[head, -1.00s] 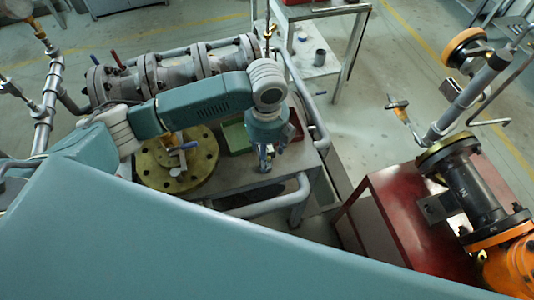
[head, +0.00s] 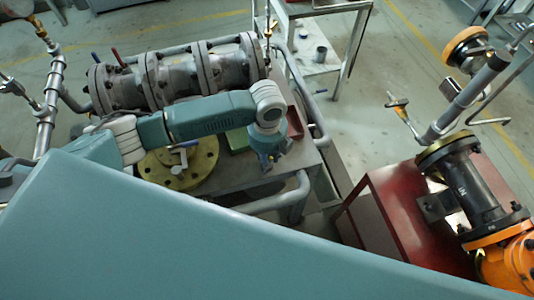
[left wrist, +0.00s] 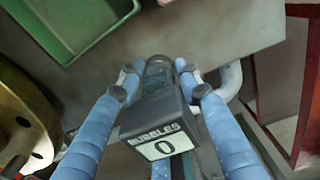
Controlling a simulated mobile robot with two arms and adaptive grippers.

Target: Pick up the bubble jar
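The bubble jar shows in the left wrist view as a dark, clear-sided body (left wrist: 158,77) under a dark square top with a white label reading "BUBBLES 0" (left wrist: 163,140). It stands on the grey table (left wrist: 215,35). My left gripper (left wrist: 160,72) is open, with its blue fingers on either side of the jar and their tips beside its body. Small gaps seem to show between the tips and the jar. In the head view my left gripper (head: 268,160) points down near the table's right part and hides the jar. My right gripper is not in view.
A green tray (left wrist: 65,22) lies close to the gripper, and a brass flange (head: 180,165) sits to its left. A dark red bin (head: 295,122) is just behind right. A large grey valve pipe (head: 170,75) runs along the back. A red cabinet (head: 390,215) stands further right.

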